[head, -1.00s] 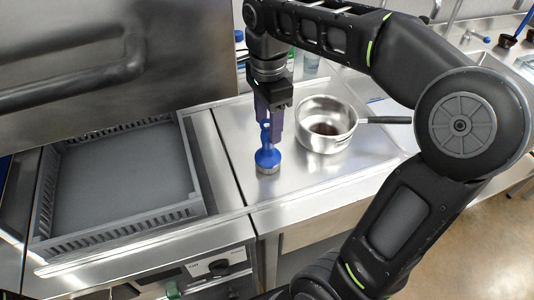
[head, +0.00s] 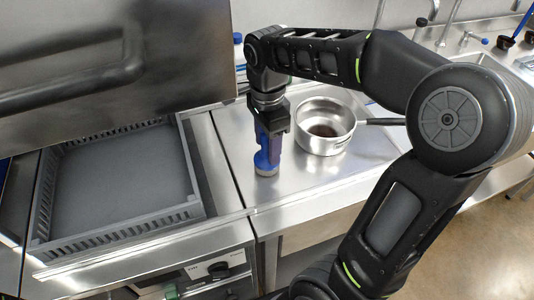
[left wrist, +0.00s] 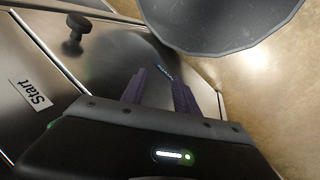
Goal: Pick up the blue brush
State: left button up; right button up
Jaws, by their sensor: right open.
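The blue brush (head: 264,160) stands upright on the steel counter, to the left of the pot, in the head view. Its wide blue head and pale base show, but its handle is mostly hidden by my right gripper (head: 270,147). The right gripper points down with its fingers around or just beside the handle. It is open, and I cannot tell whether a finger touches the brush. My left gripper (left wrist: 161,76) shows in the left wrist view with its two purple fingers apart and nothing seen between them.
A grey rack (head: 120,170) lies to the left under a raised steel hood (head: 100,60). The counter in front of the pot is clear. A black knob (left wrist: 75,32) shows near my left gripper.

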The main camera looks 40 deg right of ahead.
jog(key=shift+c, duration=0.4)
grip_shut()
dwell(0.4)
